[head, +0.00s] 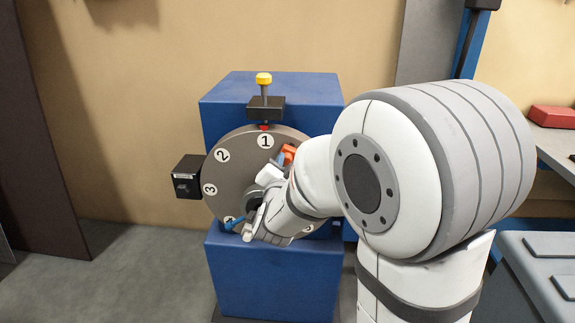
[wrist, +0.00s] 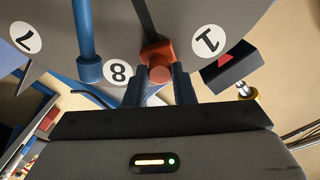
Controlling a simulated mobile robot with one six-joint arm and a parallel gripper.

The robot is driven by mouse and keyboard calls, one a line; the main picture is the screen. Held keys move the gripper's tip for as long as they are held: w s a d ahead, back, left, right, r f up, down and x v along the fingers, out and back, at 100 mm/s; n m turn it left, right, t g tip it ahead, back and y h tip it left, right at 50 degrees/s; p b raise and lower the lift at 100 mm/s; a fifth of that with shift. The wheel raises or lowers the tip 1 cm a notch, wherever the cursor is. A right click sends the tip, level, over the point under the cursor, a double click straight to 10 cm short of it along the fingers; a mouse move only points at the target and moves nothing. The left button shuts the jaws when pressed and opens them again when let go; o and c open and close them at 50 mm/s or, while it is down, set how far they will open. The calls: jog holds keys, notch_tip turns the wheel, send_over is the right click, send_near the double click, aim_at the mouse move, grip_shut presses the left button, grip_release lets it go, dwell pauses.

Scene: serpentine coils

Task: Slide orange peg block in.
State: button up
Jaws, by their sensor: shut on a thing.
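The orange peg block (wrist: 155,53) sits between the two blue-grey fingers of my gripper (wrist: 160,82) in the wrist view, with its round peg facing the camera. My gripper is shut on it. The block is at the end of a dark slot (wrist: 146,18) in the round grey disc (wrist: 205,12), near the rim between labels 1 and 8. How deep it sits in the slot I cannot tell. In the head view the orange block (head: 289,151) shows at the disc's upper right, and my arm hides much of the disc (head: 228,165).
A blue rod with a collar (wrist: 88,66) stands by the disc near label 8. A black bracket with a yellow-knobbed plunger (head: 264,82) is above label 1. A black box (head: 187,177) is left of the disc. The blue stand (head: 268,275) is below.

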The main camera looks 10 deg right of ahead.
grip_shut()
jog(key=f+b, duration=0.2)
jog(key=a+f+b, duration=0.1)
jog(key=f+b, duration=0.1)
jog(key=a+f+b, duration=0.1)
jog(key=f+b, duration=0.1)
jog(key=shift+w+a+b, duration=0.15)
jog(key=shift+w+b, duration=0.2)
jog(key=shift+b, duration=0.05)
jog(key=o, duration=0.6)
grip_release()
jog(key=shift+a+f, duration=0.1)
jog(key=shift+o, duration=1.2)
